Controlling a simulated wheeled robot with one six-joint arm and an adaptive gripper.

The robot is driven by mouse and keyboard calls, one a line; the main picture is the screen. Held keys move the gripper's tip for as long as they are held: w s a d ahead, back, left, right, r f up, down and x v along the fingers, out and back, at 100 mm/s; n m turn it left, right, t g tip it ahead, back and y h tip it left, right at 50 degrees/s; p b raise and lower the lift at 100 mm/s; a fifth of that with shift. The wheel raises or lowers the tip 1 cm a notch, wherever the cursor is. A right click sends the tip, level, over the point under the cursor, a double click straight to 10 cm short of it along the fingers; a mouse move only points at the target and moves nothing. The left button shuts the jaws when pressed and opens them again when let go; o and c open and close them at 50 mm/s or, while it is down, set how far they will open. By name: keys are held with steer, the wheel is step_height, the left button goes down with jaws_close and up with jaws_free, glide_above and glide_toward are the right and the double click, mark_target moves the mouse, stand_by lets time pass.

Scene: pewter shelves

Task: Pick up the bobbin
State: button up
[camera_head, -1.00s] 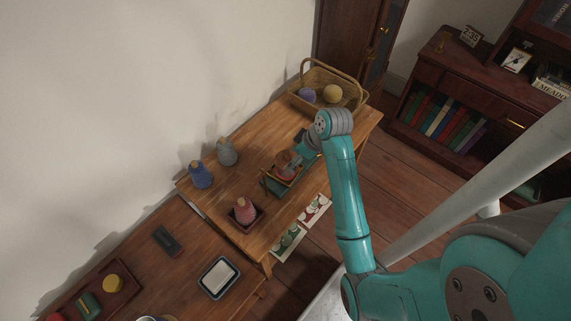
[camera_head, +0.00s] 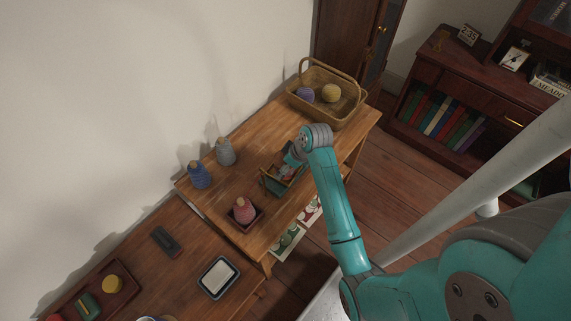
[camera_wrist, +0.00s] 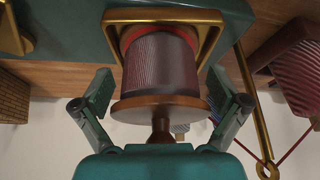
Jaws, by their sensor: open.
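The bobbin (camera_wrist: 160,66), wound with dull purple-brown thread and with a round wooden end, stands in the wrist view inside a brass frame on a green holder (camera_wrist: 75,30). My gripper (camera_wrist: 160,92) is open. One finger is on each side of the bobbin, with gaps showing between fingers and bobbin. In the head view the green and brass holder (camera_head: 272,184) is on the wooden table, and my gripper (camera_head: 290,160) is right over it. The bobbin is mostly hidden there by my gripper.
A pink cone of yarn (camera_head: 243,210) sits in a dark tray nearby. Blue (camera_head: 200,176) and grey (camera_head: 225,152) cones stand by the wall. A wicker basket (camera_head: 346,117) holds yarn balls at the table's far end. Table space left of the holder is clear.

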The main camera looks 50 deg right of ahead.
steer(key=c, duration=1)
steer(key=shift+r, duration=0.1)
